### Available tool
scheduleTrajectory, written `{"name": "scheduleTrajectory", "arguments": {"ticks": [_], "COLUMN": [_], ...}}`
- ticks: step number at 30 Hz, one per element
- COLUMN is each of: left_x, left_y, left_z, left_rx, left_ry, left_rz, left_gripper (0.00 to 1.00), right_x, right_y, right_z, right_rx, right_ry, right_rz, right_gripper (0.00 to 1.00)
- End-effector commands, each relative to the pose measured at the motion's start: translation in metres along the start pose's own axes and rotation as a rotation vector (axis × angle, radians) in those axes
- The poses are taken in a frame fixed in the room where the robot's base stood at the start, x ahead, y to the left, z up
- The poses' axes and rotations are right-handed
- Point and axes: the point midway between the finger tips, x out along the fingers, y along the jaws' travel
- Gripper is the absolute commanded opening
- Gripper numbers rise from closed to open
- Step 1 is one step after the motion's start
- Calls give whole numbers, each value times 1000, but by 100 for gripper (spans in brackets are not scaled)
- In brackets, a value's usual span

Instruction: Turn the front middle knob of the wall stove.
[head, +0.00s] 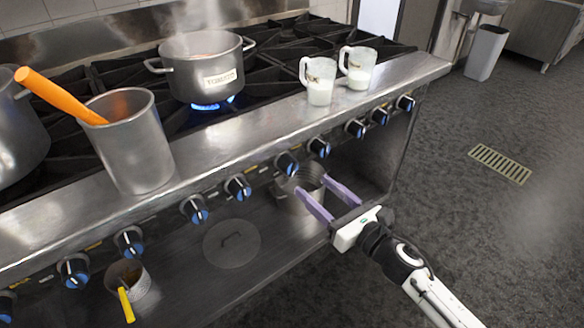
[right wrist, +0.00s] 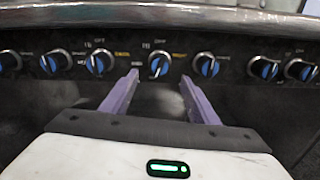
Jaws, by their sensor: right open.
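The stove's front panel carries a row of several black knobs with blue faces and silver rims. In the head view, one knob (head: 287,163) near the middle of the row lies just beyond my right gripper (head: 312,185). The gripper comes from the lower right, with two purple fingers apart and nothing between them. In the right wrist view, a knob (right wrist: 158,65) appears centred ahead of the gap between the fingertips (right wrist: 159,77), apparently not gripped. Other knobs sit on both sides, such as one to the right (right wrist: 205,65). My left gripper is not in view.
A steaming pot (head: 203,72) sits over a lit blue flame. Two glass jugs (head: 320,80) and a metal container with an orange-handled utensil (head: 133,150) stand along the stove's front.

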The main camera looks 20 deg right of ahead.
Motion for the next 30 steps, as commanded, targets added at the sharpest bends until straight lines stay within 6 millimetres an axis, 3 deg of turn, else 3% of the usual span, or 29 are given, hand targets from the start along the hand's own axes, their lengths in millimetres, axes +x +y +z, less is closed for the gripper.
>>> {"name": "scheduleTrajectory", "arguments": {"ticks": [5,10,18,30], "left_x": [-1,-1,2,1], "left_y": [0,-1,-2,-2], "left_z": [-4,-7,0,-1], "left_rx": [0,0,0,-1], "left_ry": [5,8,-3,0], "left_rz": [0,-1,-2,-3], "left_gripper": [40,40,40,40], "right_x": [20,52,93,103], "right_y": [0,0,1,1], "right_z": [3,4,2,1], "right_rx": [-34,-29,-27,-27], "right_ry": [-4,-5,-4,-2], "right_rz": [7,5,5,5], "right_gripper": [55,55,55,55]}}
